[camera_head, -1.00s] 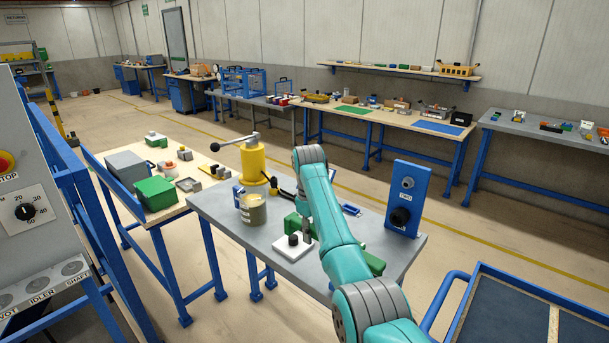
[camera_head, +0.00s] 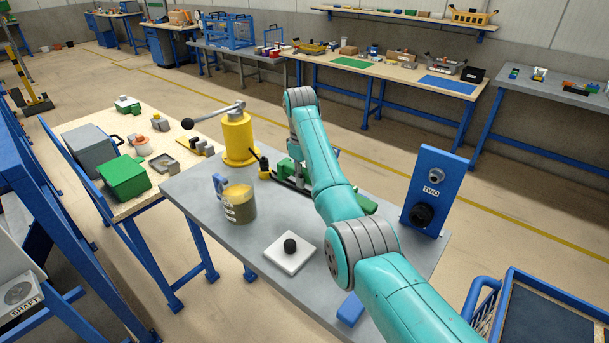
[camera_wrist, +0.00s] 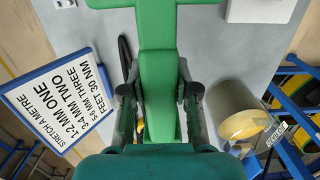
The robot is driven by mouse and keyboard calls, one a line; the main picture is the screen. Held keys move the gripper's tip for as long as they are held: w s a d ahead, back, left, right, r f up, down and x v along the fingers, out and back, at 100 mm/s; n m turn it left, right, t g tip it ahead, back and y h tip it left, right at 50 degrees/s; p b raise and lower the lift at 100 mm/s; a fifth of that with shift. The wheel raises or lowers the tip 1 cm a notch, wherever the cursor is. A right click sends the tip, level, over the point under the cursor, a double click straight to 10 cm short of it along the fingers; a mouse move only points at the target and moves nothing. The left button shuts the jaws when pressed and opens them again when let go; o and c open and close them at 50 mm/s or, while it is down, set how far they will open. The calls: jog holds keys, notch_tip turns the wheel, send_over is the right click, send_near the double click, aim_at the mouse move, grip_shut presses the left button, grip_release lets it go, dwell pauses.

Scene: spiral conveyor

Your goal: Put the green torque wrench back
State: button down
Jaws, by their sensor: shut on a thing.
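My gripper (camera_wrist: 157,95) is shut on a long green body with a wide crossbar at its upper end in the wrist view, which I take for the green torque wrench (camera_wrist: 158,65). Its lower part is hidden by my gripper. In the head view my arm covers the grip. Green parts show on both sides of the arm, one at the left (camera_head: 293,170) and one at the right (camera_head: 362,205). A dark bar with a black and yellow end (camera_head: 263,163) lies by the left one. I cannot tell where the wrench's own place is.
A text board (camera_wrist: 58,95) stands close left of my gripper in the wrist view.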

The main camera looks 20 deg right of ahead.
jog(key=shift+s+f, duration=0.1)
jog(key=shift+f, duration=4.3)
jog(key=c, duration=0.8)
grip_release()
jog(key=r, duration=1.2)
jog(key=shift+w+a, duration=0.2)
jog(key=shift+w, duration=0.15)
